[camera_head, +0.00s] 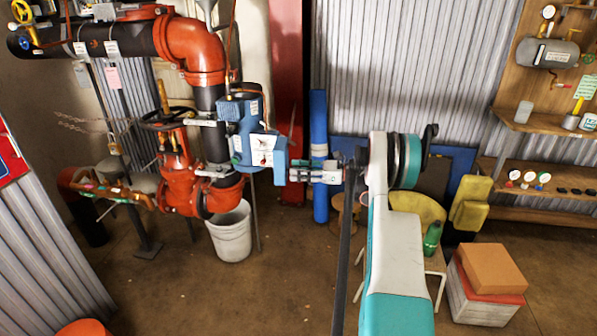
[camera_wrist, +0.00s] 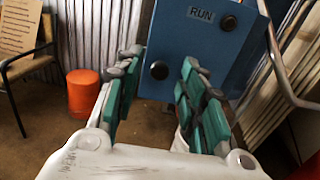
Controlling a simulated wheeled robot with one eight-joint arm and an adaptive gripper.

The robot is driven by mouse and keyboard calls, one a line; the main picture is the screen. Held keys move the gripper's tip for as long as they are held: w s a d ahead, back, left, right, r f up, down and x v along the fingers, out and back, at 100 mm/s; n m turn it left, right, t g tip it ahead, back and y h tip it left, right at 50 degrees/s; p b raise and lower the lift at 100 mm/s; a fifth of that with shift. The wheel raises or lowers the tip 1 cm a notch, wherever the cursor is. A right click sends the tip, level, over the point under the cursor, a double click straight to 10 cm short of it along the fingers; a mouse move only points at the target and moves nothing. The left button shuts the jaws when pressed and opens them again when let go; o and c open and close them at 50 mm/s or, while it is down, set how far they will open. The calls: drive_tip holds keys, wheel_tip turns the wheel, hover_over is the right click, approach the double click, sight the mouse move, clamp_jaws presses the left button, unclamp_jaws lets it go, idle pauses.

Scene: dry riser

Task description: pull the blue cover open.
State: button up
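The blue cover (camera_wrist: 207,50) is the flat face of a blue box, filling the upper middle of the wrist view. It carries a RUN label, a black knob at the upper right and another black knob (camera_wrist: 159,70) at the lower left. In the head view the blue box (camera_head: 279,160) is mounted on the red and black pipework. My gripper (camera_wrist: 160,72) is open, its green-padded fingers on either side of the lower knob with gaps visible. In the head view my gripper (camera_head: 290,172) is at the box's right side. Whether the fingertips touch it I cannot tell.
Red pipework (camera_head: 190,50) stands left of and above the box. A white bucket (camera_head: 231,232) is on the floor below. A metal tube (camera_wrist: 275,50) runs close along the right in the wrist view. An orange bin (camera_wrist: 84,92) is on the floor beyond.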

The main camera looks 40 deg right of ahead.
drive_tip(key=v, duration=1.1)
drive_tip(key=shift+s+d, duration=0.3)
